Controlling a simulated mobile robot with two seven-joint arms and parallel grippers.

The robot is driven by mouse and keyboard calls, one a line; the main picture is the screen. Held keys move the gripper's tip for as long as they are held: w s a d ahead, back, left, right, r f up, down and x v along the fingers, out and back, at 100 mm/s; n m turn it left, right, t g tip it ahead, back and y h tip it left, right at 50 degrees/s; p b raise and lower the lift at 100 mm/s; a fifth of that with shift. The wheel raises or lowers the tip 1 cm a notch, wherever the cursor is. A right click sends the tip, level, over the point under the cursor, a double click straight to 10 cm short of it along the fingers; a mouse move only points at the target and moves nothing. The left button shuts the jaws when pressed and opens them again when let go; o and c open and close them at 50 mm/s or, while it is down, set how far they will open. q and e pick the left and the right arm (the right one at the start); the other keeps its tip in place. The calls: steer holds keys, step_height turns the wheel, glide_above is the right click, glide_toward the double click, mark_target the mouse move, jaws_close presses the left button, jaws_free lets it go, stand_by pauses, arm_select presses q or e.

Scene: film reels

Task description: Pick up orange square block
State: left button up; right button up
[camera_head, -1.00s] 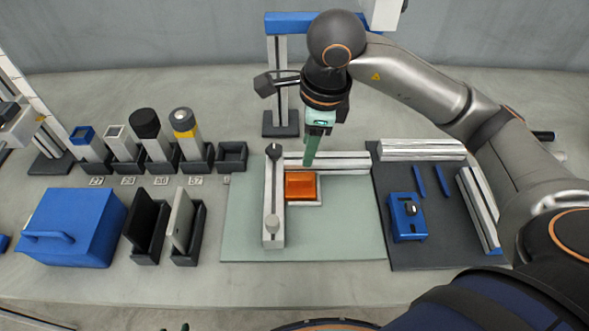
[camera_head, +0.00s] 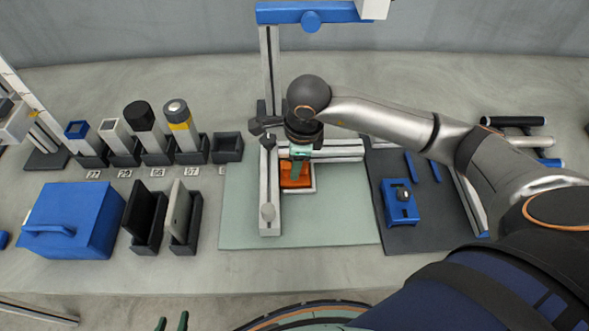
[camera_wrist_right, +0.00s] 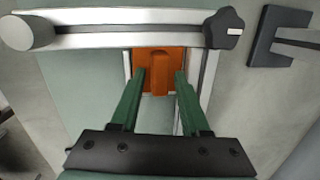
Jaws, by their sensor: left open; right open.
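The orange square block (camera_head: 296,183) sits on the green mat (camera_head: 345,222), in the corner of pale metal rails. In the right wrist view the block (camera_wrist_right: 153,58) lies ahead of the fingers, with a raised ridge along its middle. My right gripper (camera_wrist_right: 160,76) is open, its green fingers spread toward the block's two sides; I cannot tell whether they touch it. In the head view the right gripper (camera_head: 298,168) hangs over the block and hides part of it. My left gripper (camera_head: 171,324) shows only as two separate green fingertips at the bottom edge, open and empty.
A metal rail with a dark knob (camera_wrist_right: 224,27) runs close beyond the block. A dark mat (camera_head: 425,218) with a blue device (camera_head: 400,203) lies right. A blue case (camera_head: 70,220) and several holders stand left. The mat's front part is clear.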

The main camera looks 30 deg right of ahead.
steer(key=shift+f, duration=0.1)
steer(key=shift+c, duration=0.3)
jaws_close()
steer(key=shift+w, duration=0.1)
